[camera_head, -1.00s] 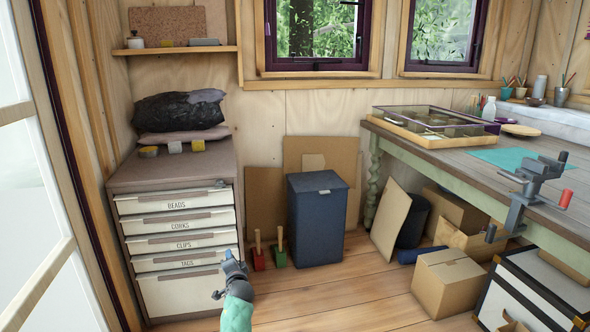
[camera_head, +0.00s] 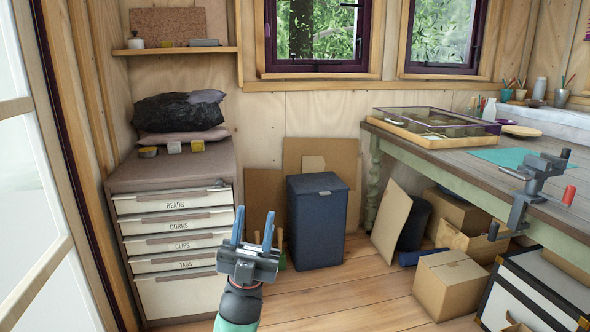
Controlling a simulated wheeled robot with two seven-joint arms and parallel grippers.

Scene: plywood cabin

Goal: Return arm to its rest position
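My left gripper (camera_head: 254,228) is at the lower middle of the head view, with its two blue fingers pointing up and apart. It is open, with nothing between the fingers. It is in front of the floor between the drawer cabinet (camera_head: 155,255) and the dark blue bin (camera_head: 316,222), and it hides most of the small red and green tools behind it.
The cabinet's labelled drawers are shut. A workbench (camera_head: 450,165) with a vise (camera_head: 537,185) stands at the right. Cardboard boxes (camera_head: 450,283) and a black-and-white case (camera_head: 530,295) are below it. The wooden floor (camera_head: 350,295) in the middle is clear.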

